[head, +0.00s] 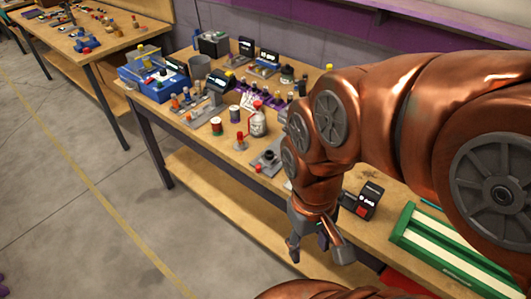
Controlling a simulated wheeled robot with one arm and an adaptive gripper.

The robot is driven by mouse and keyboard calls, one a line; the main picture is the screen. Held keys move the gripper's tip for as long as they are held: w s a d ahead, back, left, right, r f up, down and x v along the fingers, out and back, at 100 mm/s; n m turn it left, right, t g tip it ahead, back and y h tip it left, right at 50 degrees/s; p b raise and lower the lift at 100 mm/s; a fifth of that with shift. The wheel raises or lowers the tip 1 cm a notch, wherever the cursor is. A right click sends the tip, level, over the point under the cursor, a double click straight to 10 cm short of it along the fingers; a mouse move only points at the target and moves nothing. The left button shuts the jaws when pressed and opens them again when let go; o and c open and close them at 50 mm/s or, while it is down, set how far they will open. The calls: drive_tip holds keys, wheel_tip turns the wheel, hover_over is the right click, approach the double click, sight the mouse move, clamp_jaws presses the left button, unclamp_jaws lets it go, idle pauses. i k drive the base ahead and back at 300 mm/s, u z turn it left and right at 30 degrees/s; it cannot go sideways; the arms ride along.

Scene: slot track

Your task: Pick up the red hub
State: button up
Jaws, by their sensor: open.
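I cannot tell for certain which thing is the red hub. A small upright red piece (240,140) stands near the table's front edge, left of a white bottle (258,124) with a red top. A red-and-white spool (216,126) stands further left. A dark device with a red part (364,209) sits right of my wrist. My gripper (318,254) hangs in front of the table edge, pointing down, with its fingers apart and nothing seen between them. My arm hides part of the table.
A wooden table (230,160) is crowded with small parts, dark display units and a blue bin (150,82). A green-and-cream tray (450,245) lies at the right. A lower shelf (220,205) runs underneath. Another bench (80,35) is at far left; floor between is clear.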

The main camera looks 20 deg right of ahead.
sight(240, 137)
drive_tip(key=u, duration=0.95)
drive_tip(key=i, duration=0.4)
drive_tip(key=u, duration=0.1)
